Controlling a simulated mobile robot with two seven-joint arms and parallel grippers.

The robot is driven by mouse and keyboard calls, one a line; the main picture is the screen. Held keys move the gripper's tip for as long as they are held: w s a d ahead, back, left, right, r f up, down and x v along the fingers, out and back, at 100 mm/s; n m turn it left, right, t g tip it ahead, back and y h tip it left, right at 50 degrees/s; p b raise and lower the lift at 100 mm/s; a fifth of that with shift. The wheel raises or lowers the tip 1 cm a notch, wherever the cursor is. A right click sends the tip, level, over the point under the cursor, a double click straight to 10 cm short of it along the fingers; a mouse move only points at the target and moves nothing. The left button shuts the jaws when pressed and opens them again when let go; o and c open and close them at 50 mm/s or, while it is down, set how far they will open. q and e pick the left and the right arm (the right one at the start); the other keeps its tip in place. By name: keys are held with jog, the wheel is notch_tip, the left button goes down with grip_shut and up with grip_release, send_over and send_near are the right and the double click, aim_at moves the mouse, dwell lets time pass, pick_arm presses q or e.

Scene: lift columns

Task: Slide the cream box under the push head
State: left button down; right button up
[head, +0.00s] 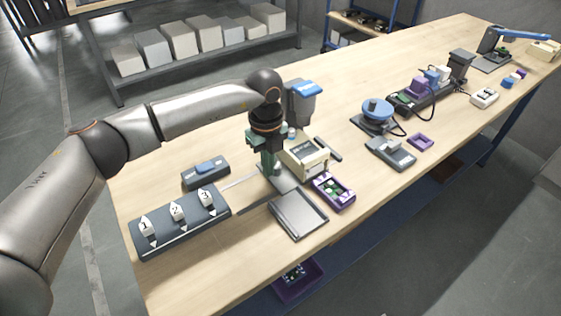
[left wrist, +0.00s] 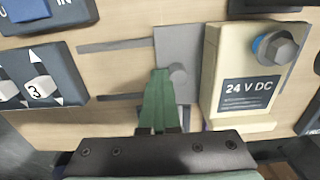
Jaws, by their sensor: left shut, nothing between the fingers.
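The cream box (head: 307,160) stands on the wooden bench in the head view. In the left wrist view the cream box (left wrist: 240,75) fills the right of centre, with a dark "24 V DC" label and a grey hex knob with a blue ring. My left gripper (head: 273,170) points down just left of the box. Its green fingers (left wrist: 160,74) are together and empty, over a grey plate (left wrist: 178,45) with a small round stud. A gap shows between fingers and box. I cannot tell which part is the push head. My right gripper is not in view.
A dark panel (head: 180,238) with switches 1, 2 and 3 lies left of the gripper. A grey tray (head: 298,222) and a purple-edged box (head: 346,187) lie near the front edge. A dark blue-topped unit (head: 303,103) stands behind the cream box.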

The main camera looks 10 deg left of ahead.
aim_at(279, 164)
pick_arm(q)
jog(key=shift+w+d+b, duration=0.75)
jog(key=shift+w+d, duration=0.35)
jog(key=shift+w, duration=0.1)
jog(key=shift+s+a+p, duration=0.25)
jog(key=shift+p, duration=0.1)
jog(key=shift+r+p, duration=2.1)
jog(key=shift+r, duration=0.95)
jog(key=shift+f, duration=0.1)
